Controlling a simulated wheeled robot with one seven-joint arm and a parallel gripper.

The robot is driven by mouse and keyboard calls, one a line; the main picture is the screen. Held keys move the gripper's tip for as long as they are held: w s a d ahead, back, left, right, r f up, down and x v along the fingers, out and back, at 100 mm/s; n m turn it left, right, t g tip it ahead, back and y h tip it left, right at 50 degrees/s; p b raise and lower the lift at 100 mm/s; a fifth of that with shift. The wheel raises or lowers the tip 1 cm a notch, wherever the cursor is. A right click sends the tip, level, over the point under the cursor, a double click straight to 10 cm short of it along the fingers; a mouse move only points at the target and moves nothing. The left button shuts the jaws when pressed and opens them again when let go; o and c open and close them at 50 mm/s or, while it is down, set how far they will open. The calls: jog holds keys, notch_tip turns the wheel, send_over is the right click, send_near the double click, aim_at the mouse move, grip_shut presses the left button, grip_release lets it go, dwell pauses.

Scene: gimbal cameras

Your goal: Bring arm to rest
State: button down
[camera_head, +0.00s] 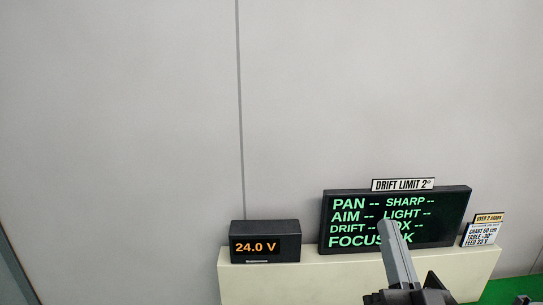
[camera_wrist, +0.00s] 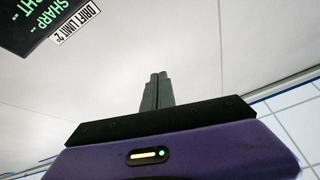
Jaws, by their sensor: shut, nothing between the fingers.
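My gripper (camera_head: 386,226) shows at the lower right of the head view, its grey fingers pointing up in front of the black status display. In the wrist view my gripper (camera_wrist: 157,76) has its two fingers side by side and touching, with nothing between them. Behind the fingers in the wrist view is pale wall. The purple wrist housing with a small yellow light fills the bottom of that view.
A black display (camera_head: 350,240) with green text stands on a cream ledge (camera_head: 320,283); its corner also shows in the wrist view (camera_wrist: 40,22). A voltage box (camera_head: 265,242) reading 24.0 V stands to its left, small cards (camera_head: 483,233) to its right. Grey wall (camera_head: 120,130) lies behind.

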jog(key=s+d+f+n+g+b, duration=0.1)
jog(key=s+f+g, duration=0.3)
jog(key=s+f, duration=1)
jog(key=s+f+n+g+b, duration=0.2)
jog(key=s+f+g, duration=0.3)
jog(key=s+f, duration=1)
jog(key=s, duration=0.6)
jog(key=shift+d, duration=0.35)
